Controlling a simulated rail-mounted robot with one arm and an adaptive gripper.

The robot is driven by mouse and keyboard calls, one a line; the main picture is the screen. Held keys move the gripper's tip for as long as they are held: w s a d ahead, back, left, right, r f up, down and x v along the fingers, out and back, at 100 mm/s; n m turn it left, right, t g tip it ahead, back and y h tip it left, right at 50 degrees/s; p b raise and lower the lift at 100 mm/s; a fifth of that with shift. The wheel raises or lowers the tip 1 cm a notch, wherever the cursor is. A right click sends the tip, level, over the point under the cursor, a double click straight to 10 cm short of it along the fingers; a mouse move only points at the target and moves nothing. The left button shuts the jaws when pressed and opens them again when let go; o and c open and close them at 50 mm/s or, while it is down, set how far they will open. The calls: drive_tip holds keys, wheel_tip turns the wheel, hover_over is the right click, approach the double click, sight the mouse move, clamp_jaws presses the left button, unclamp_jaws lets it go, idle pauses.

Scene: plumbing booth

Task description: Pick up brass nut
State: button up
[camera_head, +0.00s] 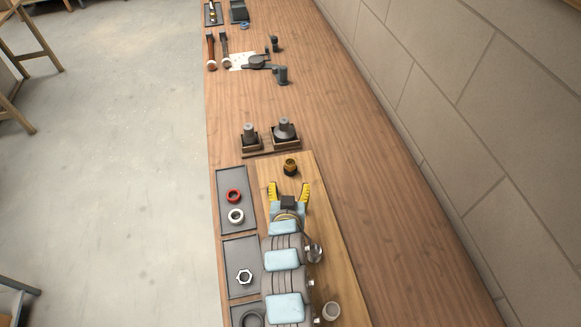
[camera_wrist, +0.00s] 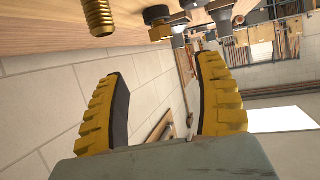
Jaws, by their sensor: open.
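My gripper (camera_head: 289,188) is open and empty, its yellow ribbed fingers spread apart; they also fill the middle of the wrist view (camera_wrist: 163,95). A brass threaded piece (camera_head: 290,167) stands on the wooden board just beyond the fingertips in the head view. The wrist view shows its ribbed thread (camera_wrist: 98,15) at the top left, outside the fingers and apart from them. A hex nut (camera_head: 244,277) lies in a grey tray left of my arm; it looks silver.
A grey tray (camera_head: 223,181) holds a red ring (camera_head: 233,196) and a white ring (camera_head: 236,216). Two dark fittings (camera_head: 249,135) (camera_head: 284,131) stand beyond the board. Tools lie farther along the bench. A wall (camera_head: 450,110) runs along the right; the bench's right strip is clear.

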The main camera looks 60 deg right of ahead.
sight(290, 162)
drive_tip(key=shift+x, duration=6.85)
drive_tip(key=shift+w+r, duration=0.15)
clamp_jaws()
